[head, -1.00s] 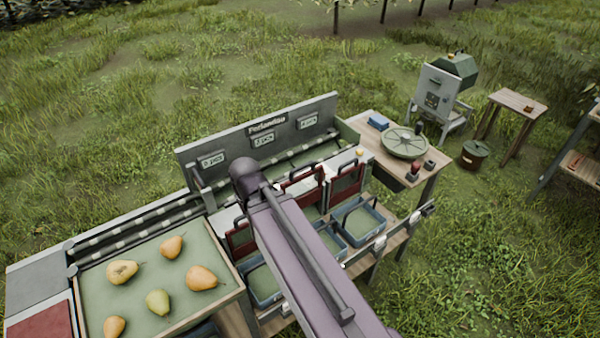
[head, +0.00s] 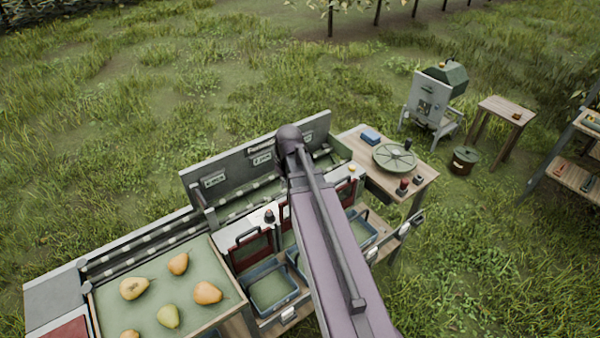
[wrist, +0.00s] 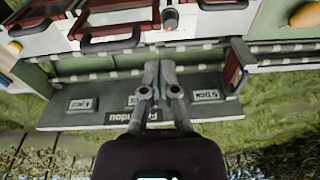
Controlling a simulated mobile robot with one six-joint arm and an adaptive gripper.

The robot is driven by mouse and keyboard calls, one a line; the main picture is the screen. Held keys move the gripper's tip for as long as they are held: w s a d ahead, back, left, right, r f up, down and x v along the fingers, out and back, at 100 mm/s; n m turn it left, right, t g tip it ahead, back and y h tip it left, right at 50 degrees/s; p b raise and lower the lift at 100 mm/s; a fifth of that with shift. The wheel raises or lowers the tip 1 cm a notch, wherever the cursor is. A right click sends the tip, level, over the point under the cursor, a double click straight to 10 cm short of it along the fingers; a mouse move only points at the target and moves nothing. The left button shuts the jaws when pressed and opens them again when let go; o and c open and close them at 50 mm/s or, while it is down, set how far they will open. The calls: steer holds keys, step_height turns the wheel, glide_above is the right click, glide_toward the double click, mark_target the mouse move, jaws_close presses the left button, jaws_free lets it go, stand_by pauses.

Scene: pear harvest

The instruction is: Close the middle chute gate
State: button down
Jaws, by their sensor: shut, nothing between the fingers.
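The middle chute gate (wrist: 115,18) is a red panel with a dark handle (wrist: 112,42), shown upside down in the wrist view. Its handle reaches past the white ledge toward the roller channel. In the head view my arm mostly covers this gate (head: 284,216). The left gate (head: 250,250) has its handle in clear view, and the right gate (head: 346,192) is partly seen beside my arm. My gripper (wrist: 158,64) is shut and empty over the roller channel, apart from the middle gate's handle. My arm hides the gripper in the head view.
A dark knob with a red part (wrist: 170,18) stands on the ledge beside the middle gate. The labelled back panel (head: 225,176) rises behind the channel. Blue-rimmed bins (head: 271,288) stand below the gates. A pear tray (head: 185,262) lies left, a side table (head: 425,178) right.

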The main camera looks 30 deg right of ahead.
steer(key=w+d+r+p, duration=0.1)
steer(key=d+r+p, duration=0.3)
steer(key=d, duration=0.4)
steer(key=shift+w+d+r+t, duration=0.3)
steer(key=shift+w+r, duration=0.05)
steer(key=shift+r, duration=0.35)
steer(key=shift+f, duration=0.15)
steer(key=w+f+b, duration=0.1)
steer(key=f+b, duration=0.3)
steer(key=w+f+b, duration=0.1)
steer(key=f+b, duration=0.8)
steer(key=b, duration=0.1)
steer(key=shift+w+a+f, duration=0.2)
steer(key=shift+w+a, duration=0.1)
steer(key=shift+w, duration=0.1)
step_height(320, 180, down, 10)
steer(key=b, duration=1)
steer(key=shift+s+f, duration=0.1)
steer(key=shift+f, duration=0.05)
steer(key=shift+s, duration=0.2)
